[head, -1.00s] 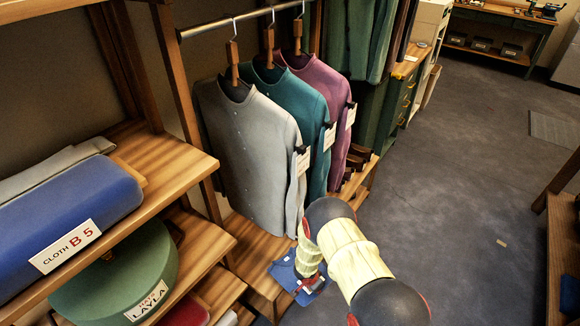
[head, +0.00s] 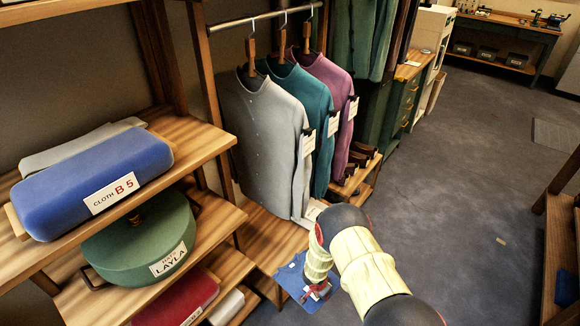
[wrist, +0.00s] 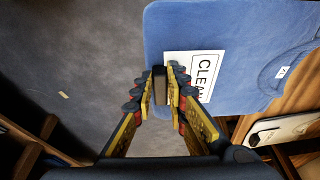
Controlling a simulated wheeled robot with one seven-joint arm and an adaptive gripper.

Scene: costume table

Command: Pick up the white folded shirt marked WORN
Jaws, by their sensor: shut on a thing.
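A blue folded shirt (head: 288,277) with a white label hangs at my gripper (head: 314,291), low by the front edge of the wooden shelf. In the wrist view the blue folded shirt (wrist: 235,35) lies beyond the fingers, and its label reads CLEAN. No white folded shirt with a readable WORN label shows. A small white item (head: 315,209) is partly hidden behind my arm; I cannot tell what it is.
A grey shirt (head: 262,150), a teal shirt and a purple shirt hang on a rail. At left, shelves bear a blue cloth roll (head: 95,185) and a green round hat box (head: 140,240). Open grey floor (head: 450,200) lies at right.

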